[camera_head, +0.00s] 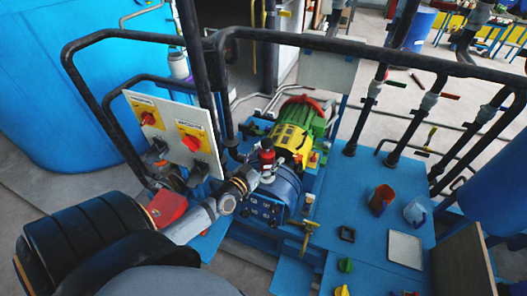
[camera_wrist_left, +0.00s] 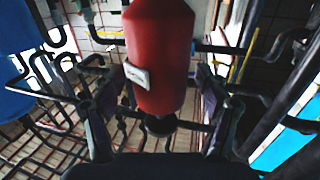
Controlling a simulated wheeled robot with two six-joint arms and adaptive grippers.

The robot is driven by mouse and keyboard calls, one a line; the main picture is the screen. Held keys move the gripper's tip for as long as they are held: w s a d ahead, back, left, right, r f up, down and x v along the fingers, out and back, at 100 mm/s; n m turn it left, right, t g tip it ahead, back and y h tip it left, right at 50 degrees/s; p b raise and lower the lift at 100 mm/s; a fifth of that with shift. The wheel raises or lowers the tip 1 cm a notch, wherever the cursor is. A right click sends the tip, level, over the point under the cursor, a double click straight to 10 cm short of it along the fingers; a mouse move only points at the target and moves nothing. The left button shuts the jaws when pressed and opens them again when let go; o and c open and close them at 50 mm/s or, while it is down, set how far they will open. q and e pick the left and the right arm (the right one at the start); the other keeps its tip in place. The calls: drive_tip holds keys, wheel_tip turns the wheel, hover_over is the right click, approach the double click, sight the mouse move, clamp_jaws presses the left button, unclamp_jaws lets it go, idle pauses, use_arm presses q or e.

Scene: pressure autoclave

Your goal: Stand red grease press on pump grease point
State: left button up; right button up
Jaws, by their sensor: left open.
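In the left wrist view the press (camera_wrist_left: 160,60) fills the upper middle, with a white label and a narrow dark neck below. My left gripper (camera_head: 256,168) is beside it, and its fingers (camera_wrist_left: 160,112) are apart on either side of the press's lower end. The pump grease point is hidden, so I cannot tell whether the press touches it. My right gripper is not in view.
Dark railings (camera_head: 345,46) and a switch panel (camera_head: 172,135) stand close around the pump. The green and yellow motor (camera_head: 295,137) is behind it.

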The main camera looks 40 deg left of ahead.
use_arm(q)
drive_tip(key=s, duration=1.1)
drive_tip(key=shift+s, duration=0.4)
drive_tip(key=shift+a+r, duration=0.1)
drive_tip(key=shift+a, duration=0.05)
